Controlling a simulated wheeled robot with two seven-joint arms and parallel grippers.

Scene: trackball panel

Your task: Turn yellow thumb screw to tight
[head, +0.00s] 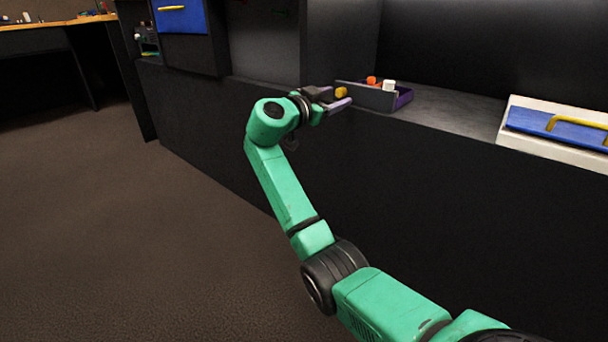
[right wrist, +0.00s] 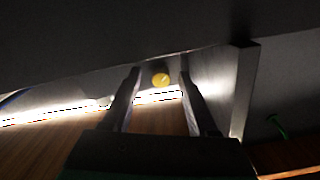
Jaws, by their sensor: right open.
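The yellow thumb screw (head: 341,92) shows as a small knob at the left end of a grey panel (head: 365,96). My right gripper (head: 338,98) is at the thumb screw with its fingers spread. In the right wrist view the round yellow head of the thumb screw (right wrist: 161,79) lies between the fingertips of my right gripper (right wrist: 160,73), with a gap visible on both sides. The screw's shaft and any tightness mark are hidden. My left gripper is not in view.
A white-and-blue box with a yellow handle (head: 578,121) stands at the right on the dark counter. The counter between them is clear.

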